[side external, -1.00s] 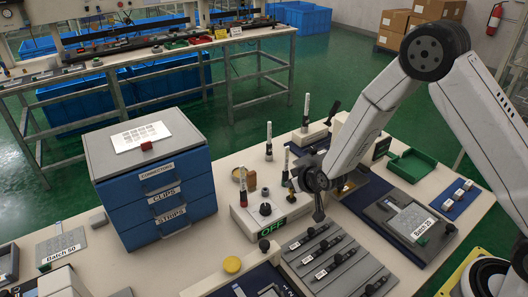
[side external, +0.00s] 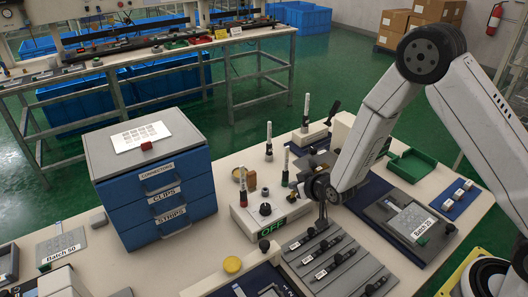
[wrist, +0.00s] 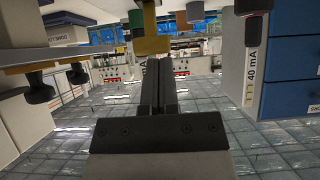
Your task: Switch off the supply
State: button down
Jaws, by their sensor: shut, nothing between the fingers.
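The supply (side external: 241,213) looks to be the low white box in the middle of the bench. A green sign on its front reads OFF (side external: 272,226), and a round black knob (side external: 265,209) is on its top. My gripper (side external: 322,222) points down at the right end of this box, apart from the knob. In the wrist view my gripper's fingers (wrist: 156,75) are shut together with nothing between them. Whether the fingertips touch anything below is not clear.
A blue drawer unit (side external: 165,214) stands to the left. White-bodied upright probes (side external: 269,142) stand behind the box. A grey plate with labelled black sliders (side external: 340,274) lies in front, beside a yellow button (side external: 232,265). A green tray (side external: 411,166) is at the right.

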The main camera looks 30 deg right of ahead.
jog(key=shift+r, duration=0.5)
jog(key=shift+s+r, duration=0.1)
jog(key=shift+s, duration=0.05)
jog(key=v, duration=0.9)
jog(key=shift+s, duration=0.4)
dwell(0.5)
